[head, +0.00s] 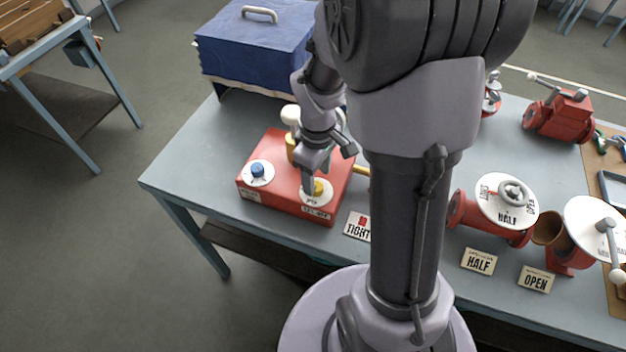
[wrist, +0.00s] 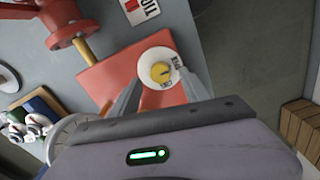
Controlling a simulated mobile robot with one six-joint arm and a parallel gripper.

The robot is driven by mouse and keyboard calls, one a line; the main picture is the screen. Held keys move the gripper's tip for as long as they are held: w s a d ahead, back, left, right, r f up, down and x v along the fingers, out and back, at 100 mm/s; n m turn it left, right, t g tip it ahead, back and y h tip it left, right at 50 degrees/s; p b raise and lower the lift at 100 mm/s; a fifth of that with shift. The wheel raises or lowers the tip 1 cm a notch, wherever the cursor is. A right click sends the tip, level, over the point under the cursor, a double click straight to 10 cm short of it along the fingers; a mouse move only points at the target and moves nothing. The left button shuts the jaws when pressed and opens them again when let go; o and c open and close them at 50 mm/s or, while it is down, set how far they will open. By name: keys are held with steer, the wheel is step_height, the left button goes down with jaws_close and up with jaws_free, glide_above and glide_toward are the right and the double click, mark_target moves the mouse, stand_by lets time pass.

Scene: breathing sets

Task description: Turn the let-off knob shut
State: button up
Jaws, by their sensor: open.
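A red box (head: 275,192) sits on the grey-blue table and carries two white dials. A yellow knob (head: 319,188) on the right dial has a small plate in front that seems to read LET-OFF. In the wrist view the yellow knob (wrist: 161,72) sits on its white dial with a dark mark on top. My gripper (head: 312,184) points down over this dial. In the wrist view my gripper (wrist: 160,76) is open, with one finger on each side of the knob and a gap visible; contact is not clear. A blue knob (head: 257,170) stands on the left dial.
A blue case (head: 252,45) stands behind the box. A TIGHT card (head: 357,226) lies right of it. Red valves with white dials (head: 507,200) and HALF and OPEN cards (head: 479,261) stand farther right. My arm hides the table's middle. The table's left corner is clear.

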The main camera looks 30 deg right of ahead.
mark_target(316, 186)
step_height(316, 186, down, 3)
steer(key=shift+w+f, duration=0.1)
steer(key=shift+f, duration=0.05)
jaws_close()
